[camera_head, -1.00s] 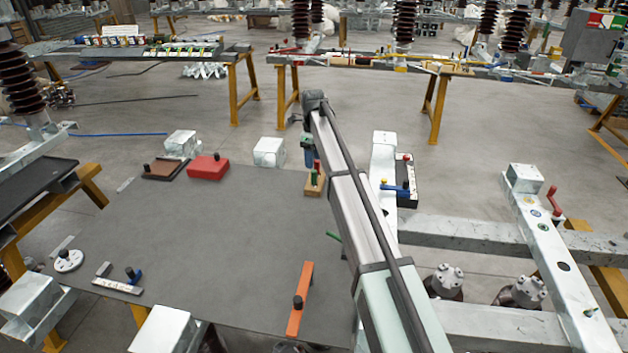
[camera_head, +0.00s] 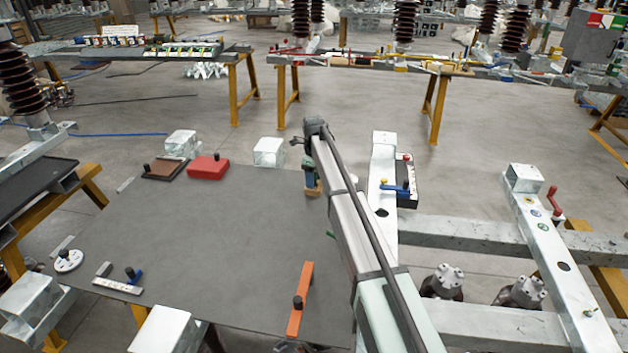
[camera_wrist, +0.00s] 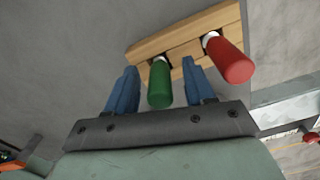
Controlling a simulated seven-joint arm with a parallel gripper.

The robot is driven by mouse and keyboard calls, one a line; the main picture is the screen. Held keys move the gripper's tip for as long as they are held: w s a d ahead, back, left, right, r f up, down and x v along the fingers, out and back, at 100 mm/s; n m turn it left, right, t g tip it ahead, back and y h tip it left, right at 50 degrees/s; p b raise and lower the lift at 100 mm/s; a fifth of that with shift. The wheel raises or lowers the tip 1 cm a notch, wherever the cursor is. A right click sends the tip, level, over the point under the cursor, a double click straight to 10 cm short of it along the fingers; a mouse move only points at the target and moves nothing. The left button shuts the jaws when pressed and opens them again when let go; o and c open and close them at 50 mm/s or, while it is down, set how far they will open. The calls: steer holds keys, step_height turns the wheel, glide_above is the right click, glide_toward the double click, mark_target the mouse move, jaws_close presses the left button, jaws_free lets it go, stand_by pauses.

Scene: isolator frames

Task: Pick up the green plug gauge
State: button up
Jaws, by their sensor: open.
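In the wrist view, the green plug gauge (camera_wrist: 160,84) stands in a wooden block (camera_wrist: 185,33) beside a red plug gauge (camera_wrist: 229,60). The two blue fingers of my gripper (camera_wrist: 160,76) are apart, one on each side of the green gauge. I cannot tell whether either finger touches it. In the head view, my gripper (camera_head: 309,171) is at the wooden block (camera_head: 313,191) near the far right part of the grey table.
The grey tabletop (camera_head: 200,240) is mostly clear. A red block (camera_head: 207,169) and a brown plate lie at its far left edge, and an orange bar (camera_head: 303,285) lies near the front. A metal frame with a blue-handled part (camera_head: 395,188) stands to the right.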

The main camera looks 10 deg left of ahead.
steer(key=shift+c, duration=0.2)
jaws_close()
steer(key=shift+r, duration=0.15)
step_height(320, 180, up, 8)
steer(key=shift+r, duration=0.25)
steer(key=shift+w+d+r, duration=0.15)
steer(key=shift+r, duration=0.15)
steer(key=w+d, duration=0.4)
steer(key=d, duration=0.8)
steer(key=shift+w+d, duration=0.2)
steer(key=shift+w, duration=0.1)
